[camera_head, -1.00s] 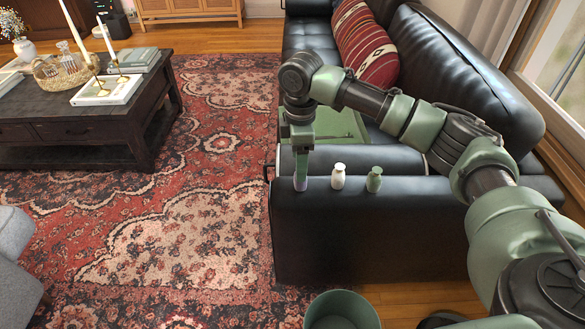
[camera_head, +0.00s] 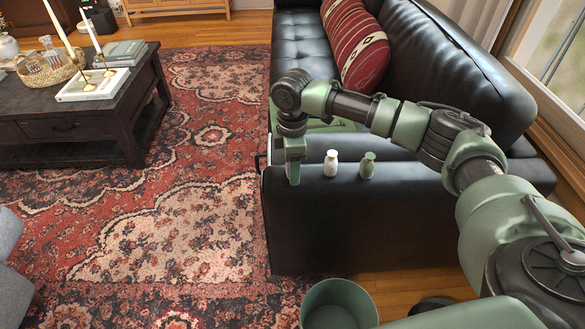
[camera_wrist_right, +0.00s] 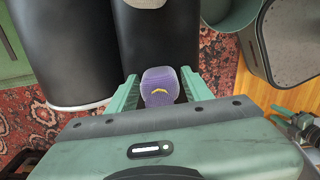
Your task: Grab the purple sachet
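The purple sachet (camera_wrist_right: 160,87), with a yellow mark on it, shows in the right wrist view between the two fingers of my right gripper (camera_wrist_right: 160,84). One finger lies on each side, close to it; the fingers look apart and open. In the head view my right gripper (camera_head: 293,174) points down at the left end of the black sofa arm, and it hides the sachet.
A white bottle (camera_head: 331,163) and a green bottle (camera_head: 367,166) stand on the sofa arm (camera_head: 390,225), right of my gripper. A green bin (camera_head: 338,290) stands on the floor in front. The patterned rug (camera_head: 170,235) left of the sofa is clear.

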